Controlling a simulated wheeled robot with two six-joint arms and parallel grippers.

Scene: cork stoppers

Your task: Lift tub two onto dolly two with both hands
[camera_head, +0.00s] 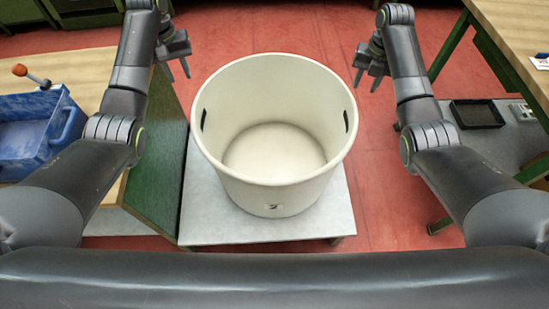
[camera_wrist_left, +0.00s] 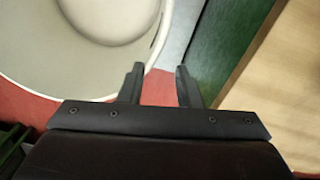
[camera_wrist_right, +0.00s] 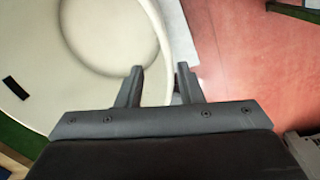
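A large, empty cream tub (camera_head: 272,188) stands upright on a light grey platform (camera_head: 190,220) in the head view. It has a dark hand slot on its left and right walls and a small dark mark low on its front, too small to read. My left gripper (camera_head: 178,72) is open and empty beyond the tub's upper left rim. My right gripper (camera_head: 366,83) is open and empty beyond its upper right rim. I cannot make out dolly two.
A wooden bench (camera_head: 95,65) with a blue open box (camera_head: 38,135) is on the left. Another wooden-topped bench (camera_head: 515,35) is on the right, with a black tray (camera_head: 477,113) on a grey surface below. Red floor (camera_head: 385,190) is clear right of the tub.

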